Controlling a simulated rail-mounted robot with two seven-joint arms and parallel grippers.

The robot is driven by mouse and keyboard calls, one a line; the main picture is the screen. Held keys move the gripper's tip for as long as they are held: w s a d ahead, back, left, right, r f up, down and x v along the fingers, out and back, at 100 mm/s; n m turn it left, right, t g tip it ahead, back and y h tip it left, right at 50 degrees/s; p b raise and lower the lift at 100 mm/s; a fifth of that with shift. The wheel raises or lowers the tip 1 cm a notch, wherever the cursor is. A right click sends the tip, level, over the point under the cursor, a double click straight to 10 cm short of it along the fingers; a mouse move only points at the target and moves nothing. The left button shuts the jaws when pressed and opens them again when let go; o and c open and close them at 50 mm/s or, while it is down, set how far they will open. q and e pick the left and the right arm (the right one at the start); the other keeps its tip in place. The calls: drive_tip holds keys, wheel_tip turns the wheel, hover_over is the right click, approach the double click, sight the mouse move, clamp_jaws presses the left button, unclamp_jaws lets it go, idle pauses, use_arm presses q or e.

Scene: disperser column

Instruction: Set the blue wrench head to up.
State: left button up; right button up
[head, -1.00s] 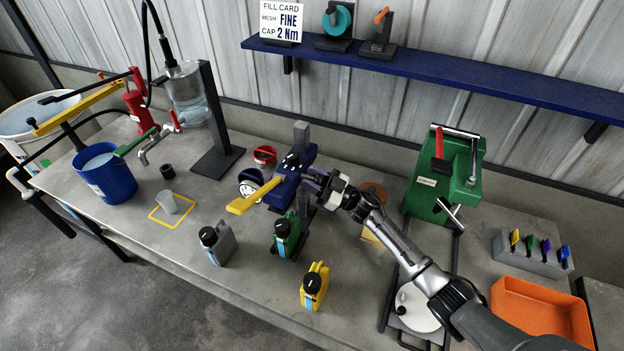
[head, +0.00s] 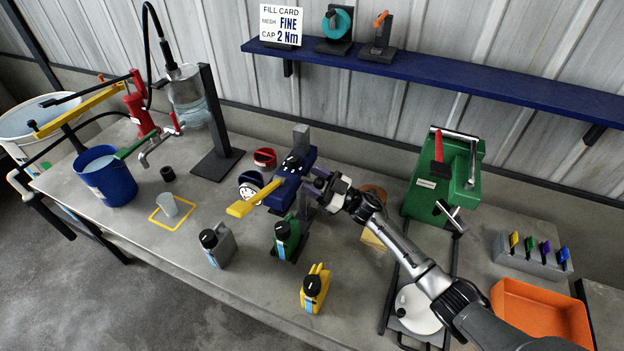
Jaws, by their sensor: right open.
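The blue wrench head (head: 288,188) sits on a dark grey post in the middle of the bench. A yellow lever (head: 254,199) sticks out of it toward the lower left. A few small white marks show on its top; I cannot read its setting. My right gripper (head: 316,184) is at the right end of the blue head, its dark fingers open. I cannot tell whether the fingers touch the head. My left gripper is not in view.
A red-capped ring (head: 265,158) and a round dial (head: 250,183) lie close behind and left. A green machine (head: 440,180) stands to the right.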

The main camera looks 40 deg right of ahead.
drive_tip(key=b+v, duration=0.1)
drive_tip(key=v, duration=1.2)
drive_tip(key=shift+n, duration=0.3)
